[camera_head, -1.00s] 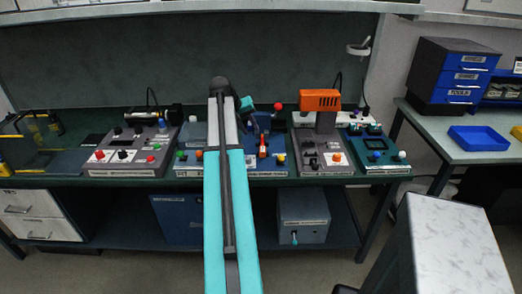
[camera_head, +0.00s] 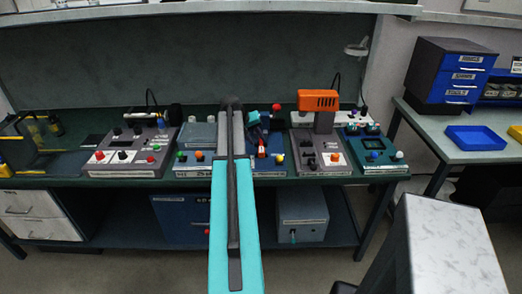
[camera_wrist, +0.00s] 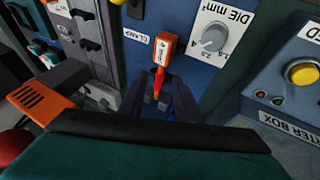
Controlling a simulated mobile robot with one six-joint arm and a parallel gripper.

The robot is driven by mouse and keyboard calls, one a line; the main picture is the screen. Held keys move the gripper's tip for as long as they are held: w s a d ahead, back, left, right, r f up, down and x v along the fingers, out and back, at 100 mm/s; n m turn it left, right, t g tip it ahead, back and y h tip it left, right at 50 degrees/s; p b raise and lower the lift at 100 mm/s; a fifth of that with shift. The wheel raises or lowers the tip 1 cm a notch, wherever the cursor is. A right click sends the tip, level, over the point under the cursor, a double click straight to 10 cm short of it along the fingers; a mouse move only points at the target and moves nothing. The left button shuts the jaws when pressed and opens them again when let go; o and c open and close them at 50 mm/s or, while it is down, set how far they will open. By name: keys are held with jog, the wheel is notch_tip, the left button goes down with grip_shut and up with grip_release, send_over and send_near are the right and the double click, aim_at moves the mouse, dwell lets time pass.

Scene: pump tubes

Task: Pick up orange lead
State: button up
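The orange lead (camera_wrist: 165,50) has a flat orange top with a small label and a narrower lower part. It stands at the blue panel of a machine, next to a white dial plate. It also shows small in the head view (camera_head: 262,148), on the blue machine right of my arm. My gripper (camera_wrist: 158,92) is open in the wrist view, with one dark finger on each side of the lead's narrow lower part. I cannot tell whether either finger touches it. In the head view my arm and wrist hide much of the gripper.
A grey dial (camera_wrist: 214,38) is right of the lead, and a box with a yellow button (camera_wrist: 302,73) is farther right. An orange-topped machine (camera_head: 318,101) stands close by on the bench. A blue tray (camera_head: 476,137) lies on the side table.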

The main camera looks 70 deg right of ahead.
aim_at(261, 145)
jog(key=shift+d+f, duration=0.1)
jog(key=shift+p+x, duration=0.85)
jog(key=shift+x, duration=0.4)
jog(key=shift+p+x, duration=0.3)
jog(key=shift+x, duration=0.9)
jog(key=shift+w, duration=0.1)
grip_shut()
